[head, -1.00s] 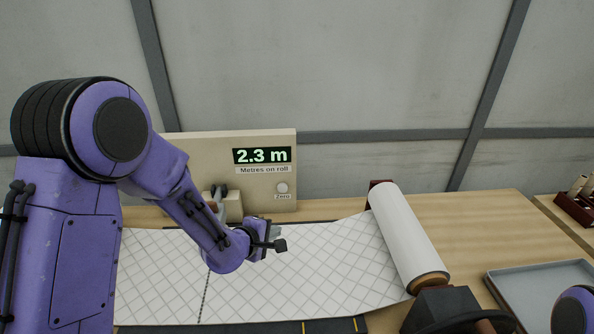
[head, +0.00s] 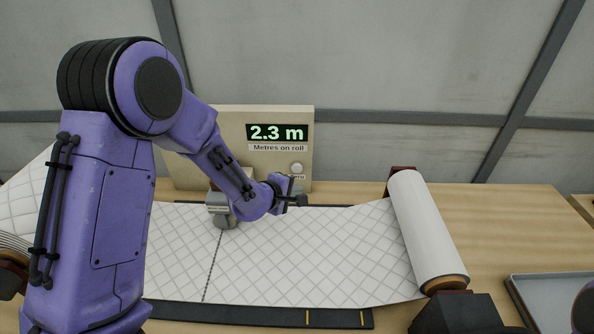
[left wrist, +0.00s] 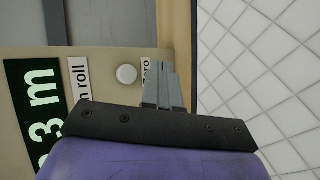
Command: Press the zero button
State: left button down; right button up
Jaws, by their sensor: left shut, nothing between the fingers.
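The round white zero button (head: 297,168) is on the beige panel (head: 232,125), below the display (head: 277,133) that reads 2.3 m. Its "Zero" label is partly covered by my left gripper (head: 296,182), which is just below the button in the head view. In the left wrist view the button (left wrist: 127,74) is bare, and the closed grey fingertips (left wrist: 163,66) lie to its right, over part of the label. The fingers are together and empty. I cannot tell whether the tips touch the panel. My right gripper is out of view.
A quilted white sheet (head: 330,245) runs across the table to a white roll (head: 425,225) on the right. A grey device (head: 219,212) stands at the panel's foot, left of my gripper. A grey tray (head: 550,290) is at the far right.

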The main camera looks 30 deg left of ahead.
aim_at(295, 172)
pick_arm(q)
jog(key=shift+w+a+p, duration=0.1)
jog(key=shift+w+a, duration=0.3)
jog(key=shift+w, duration=0.4)
jog(key=shift+w+a+p, duration=0.15)
jog(key=shift+w+a, duration=0.25)
jog(key=shift+w, duration=0.4)
jog(key=shift+w+a+p, duration=0.1)
jog(key=shift+w+a, duration=0.3)
jog(key=shift+w, duration=0.4)
jog(key=shift+w+a+p, duration=0.2)
jog(key=shift+w+p, duration=0.15)
jog(key=shift+w+a, duration=0.2)
jog(key=shift+w, duration=0.3)
dwell(0.7)
jog(key=shift+s, duration=0.1)
jog(key=shift+s+d+p, duration=0.4)
jog(key=shift+s+p, duration=0.1)
jog(key=shift+s, duration=0.3)
